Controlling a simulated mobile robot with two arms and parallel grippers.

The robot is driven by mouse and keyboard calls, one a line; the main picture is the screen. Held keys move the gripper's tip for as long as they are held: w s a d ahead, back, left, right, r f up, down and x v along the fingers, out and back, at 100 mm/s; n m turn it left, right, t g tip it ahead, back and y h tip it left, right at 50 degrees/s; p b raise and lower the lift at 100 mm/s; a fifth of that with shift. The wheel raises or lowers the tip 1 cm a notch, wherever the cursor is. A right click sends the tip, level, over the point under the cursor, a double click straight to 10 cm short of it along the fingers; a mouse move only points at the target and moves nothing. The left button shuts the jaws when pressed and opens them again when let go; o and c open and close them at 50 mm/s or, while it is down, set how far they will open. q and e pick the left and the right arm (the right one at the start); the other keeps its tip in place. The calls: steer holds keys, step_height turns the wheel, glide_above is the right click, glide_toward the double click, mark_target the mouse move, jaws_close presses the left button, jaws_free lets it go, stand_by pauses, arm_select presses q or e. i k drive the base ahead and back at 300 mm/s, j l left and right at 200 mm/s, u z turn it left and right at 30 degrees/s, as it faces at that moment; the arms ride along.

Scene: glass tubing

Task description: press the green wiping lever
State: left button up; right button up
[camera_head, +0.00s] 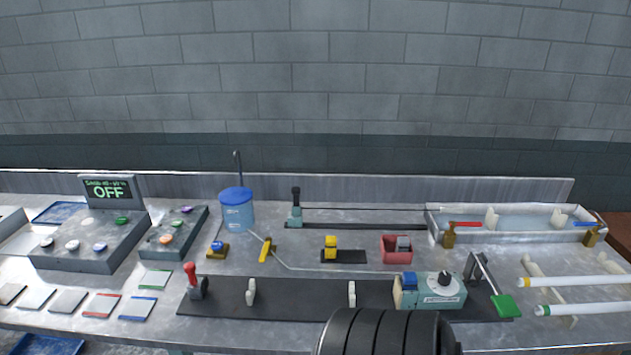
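The green lever (505,306) is at the right end of the black strip on the bench. Its green flat pad sits at the low front end of a grey bent arm that rises toward the back. The pad hangs over or rests near the strip's right end; I cannot tell if it touches. A teal machine (442,291) with a black knob and a blue block stands just left of the lever. Neither of my grippers shows in this view. A dark ribbed part, probably mine, covers the bottom centre and hides the bench's front edge there.
A water trough (520,228) with red and blue taps stands behind. A red-handled lever (192,280) stands at the strip's left end. Button boxes (82,245) and an OFF display (109,190) are far left.

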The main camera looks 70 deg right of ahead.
mark_target(505, 305)
steer(key=z, duration=2.9)
